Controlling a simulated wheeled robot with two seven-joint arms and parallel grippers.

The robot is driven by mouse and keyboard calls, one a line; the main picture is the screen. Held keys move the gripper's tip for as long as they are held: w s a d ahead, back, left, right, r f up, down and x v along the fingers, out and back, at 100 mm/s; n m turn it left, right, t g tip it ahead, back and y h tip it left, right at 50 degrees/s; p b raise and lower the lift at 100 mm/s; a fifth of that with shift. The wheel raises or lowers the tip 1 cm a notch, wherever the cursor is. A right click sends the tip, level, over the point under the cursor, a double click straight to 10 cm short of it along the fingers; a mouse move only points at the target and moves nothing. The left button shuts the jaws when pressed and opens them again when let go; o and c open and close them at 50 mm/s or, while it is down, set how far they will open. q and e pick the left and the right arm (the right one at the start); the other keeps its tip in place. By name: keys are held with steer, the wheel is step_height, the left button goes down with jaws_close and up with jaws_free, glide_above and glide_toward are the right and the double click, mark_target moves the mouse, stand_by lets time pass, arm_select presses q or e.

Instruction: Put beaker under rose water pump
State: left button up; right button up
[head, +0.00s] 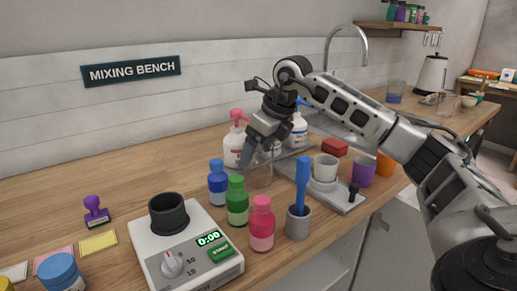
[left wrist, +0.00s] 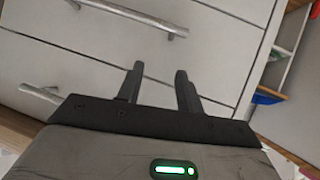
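A clear glass beaker (head: 260,175) stands on the wooden bench behind the green bottle, just in front of the pump bottles. A white bottle with a pink pump (head: 235,146), perhaps the rose water, stands behind it to the left; its label is not readable. My right gripper (head: 252,158) reaches down from above at the beaker's upper rim. Its fingers overlap in view, so whether they grip the glass is unclear. My left gripper (left wrist: 160,88) is open and empty in the left wrist view, facing white drawer fronts; it is outside the head view.
Blue (head: 218,183), green (head: 237,203) and pink (head: 262,225) bottles stand close in front of the beaker. A second white bottle (head: 299,132) stands right of the gripper.

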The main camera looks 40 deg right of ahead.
steer(key=shift+r, duration=0.45)
steer(key=p+v, duration=0.1)
steer(key=v, duration=1)
steer(key=shift+s+p, duration=0.2)
steer(key=shift+p, duration=0.15)
steer(key=shift+d+r, duration=0.1)
steer(key=shift+r, duration=0.05)
